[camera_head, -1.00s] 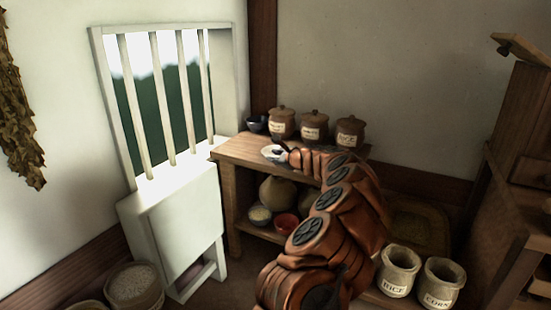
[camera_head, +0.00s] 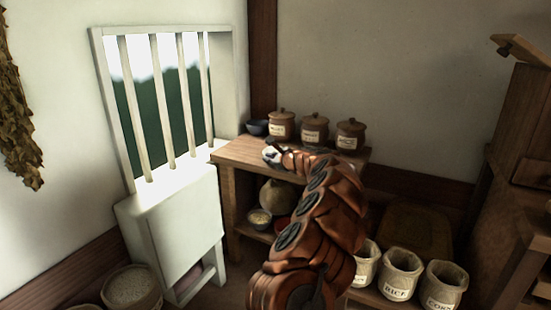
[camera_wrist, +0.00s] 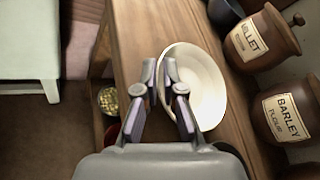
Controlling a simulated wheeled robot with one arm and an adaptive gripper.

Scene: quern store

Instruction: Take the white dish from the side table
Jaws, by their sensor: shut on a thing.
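The white dish (camera_head: 271,156) is at the front left of the wooden side table (camera_head: 238,150). In the wrist view the dish (camera_wrist: 208,88) is a round, shallow, empty bowl. My gripper (camera_wrist: 162,80) is shut on the dish's near-left rim, with one finger on each side of the wall. In the head view my gripper (camera_head: 281,153) is small and partly hidden by my arm. The dish looks tilted in the head view. I cannot tell whether it is clear of the tabletop.
Lidded jars stand behind on the table, including the millet jar (camera_wrist: 262,38) and barley flour jar (camera_wrist: 285,110). A dark bowl (camera_head: 257,128) is at the back left corner. A barred window (camera_head: 165,110) is on the left. Open sacks (camera_head: 400,275) stand at the lower right.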

